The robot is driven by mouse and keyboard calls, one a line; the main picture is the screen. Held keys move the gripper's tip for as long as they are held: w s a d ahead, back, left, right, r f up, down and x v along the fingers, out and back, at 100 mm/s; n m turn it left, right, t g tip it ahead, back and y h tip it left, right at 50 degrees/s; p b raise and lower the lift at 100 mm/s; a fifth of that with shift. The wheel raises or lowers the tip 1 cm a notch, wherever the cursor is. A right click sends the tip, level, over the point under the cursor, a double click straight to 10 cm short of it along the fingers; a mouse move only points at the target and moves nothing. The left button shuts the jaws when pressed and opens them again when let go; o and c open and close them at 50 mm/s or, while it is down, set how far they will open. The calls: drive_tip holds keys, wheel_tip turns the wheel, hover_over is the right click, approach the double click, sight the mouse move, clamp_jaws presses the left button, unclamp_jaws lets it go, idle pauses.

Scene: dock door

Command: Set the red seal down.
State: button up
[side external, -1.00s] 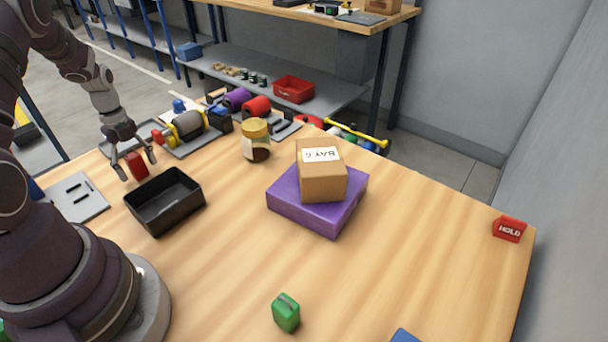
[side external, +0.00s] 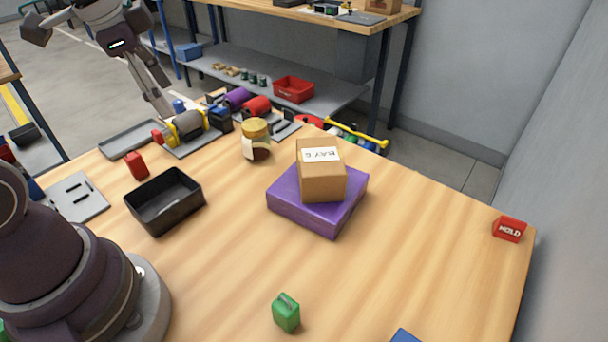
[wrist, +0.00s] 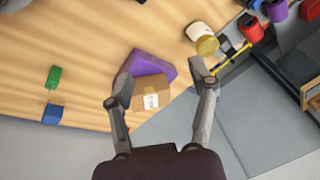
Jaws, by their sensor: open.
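The red seal (side external: 136,165) stands on the wooden table, behind the black open bin (side external: 165,201) and apart from it, in the side external view. My gripper (side external: 158,103) is raised up and away from the seal, near the back left edge of the table. Its two fingers are spread and empty, as the wrist view (wrist: 160,82) also shows. I cannot make out the seal in the wrist view.
A cardboard box (side external: 322,180) sits on a purple box (side external: 317,213) mid-table. A jar (side external: 256,140), a green seal (side external: 286,313), a red HOLD block (side external: 509,229) and a slotted grey plate (side external: 72,198) stand around. The front right of the table is mostly clear.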

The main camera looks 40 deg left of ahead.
drive_tip(key=s+d+n+t, duration=0.1)
drive_tip(key=s+d+n, duration=0.3)
drive_tip(key=d+n, duration=0.2)
drive_tip(key=shift+t, duration=0.4)
drive_tip(key=shift+d+f, duration=0.1)
idle(0.6)
